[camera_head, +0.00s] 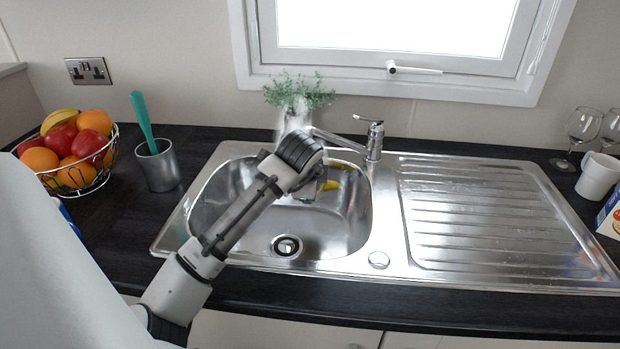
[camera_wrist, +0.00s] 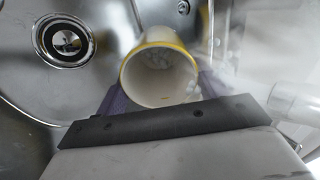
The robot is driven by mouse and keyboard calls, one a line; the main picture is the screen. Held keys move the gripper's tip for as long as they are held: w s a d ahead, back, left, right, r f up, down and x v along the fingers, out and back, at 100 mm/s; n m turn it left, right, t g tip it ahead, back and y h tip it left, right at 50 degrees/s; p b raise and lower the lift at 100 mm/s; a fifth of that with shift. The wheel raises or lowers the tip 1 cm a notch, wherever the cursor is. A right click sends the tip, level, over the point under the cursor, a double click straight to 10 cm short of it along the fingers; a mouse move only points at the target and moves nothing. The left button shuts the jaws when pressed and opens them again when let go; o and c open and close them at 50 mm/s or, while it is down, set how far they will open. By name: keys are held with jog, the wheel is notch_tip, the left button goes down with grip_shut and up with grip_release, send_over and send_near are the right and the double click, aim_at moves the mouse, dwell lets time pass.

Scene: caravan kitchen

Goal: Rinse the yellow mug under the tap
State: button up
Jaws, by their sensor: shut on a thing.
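The yellow mug (camera_wrist: 140,60) is held in my gripper (camera_wrist: 162,88), with one purple finger on each side of it. In the wrist view its open mouth, with a yellow rim and pale inside, faces the camera. Whitish patches show inside; I cannot tell whether they are water. In the head view only a small yellow part of the mug (camera_head: 331,185) shows, over the back of the sink basin (camera_head: 335,225), with my arm hiding the rest. The tap (camera_head: 374,140) stands behind the basin, its spout reaching left above the mug. A pale, blurry streak shows beside the mug in the wrist view.
The drain (camera_head: 286,245) lies at the front of the basin. A ribbed drainboard (camera_head: 480,210) to the right is clear. A fruit basket (camera_head: 104,178) and metal cup (camera_head: 158,168) stand left. A plant (camera_head: 299,92) is behind. A white mug (camera_head: 597,177) and glasses (camera_head: 583,124) stand right.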

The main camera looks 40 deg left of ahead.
jog(key=s+d+b, duration=0.1)
jog(key=s+d, duration=0.2)
jog(key=s, duration=0.3)
jog(key=shift+d, duration=0.4)
jog(key=shift+r, duration=0.15)
dwell(0.4)
jog(key=shift+s+d+r+p, duration=0.15)
jog(key=shift+s+r+p, duration=0.15)
jog(key=shift+r+p, duration=0.35)
jog(key=shift+s+d+r+p, duration=0.2)
jog(key=shift+s+r+p, duration=0.15)
jog(key=shift+r, duration=0.65)
jog(key=shift+s+d+r+p, duration=0.15)
jog(key=shift+s+r+p, duration=0.1)
jog(key=shift+r+p, duration=0.4)
jog(key=shift+r, duration=0.1)
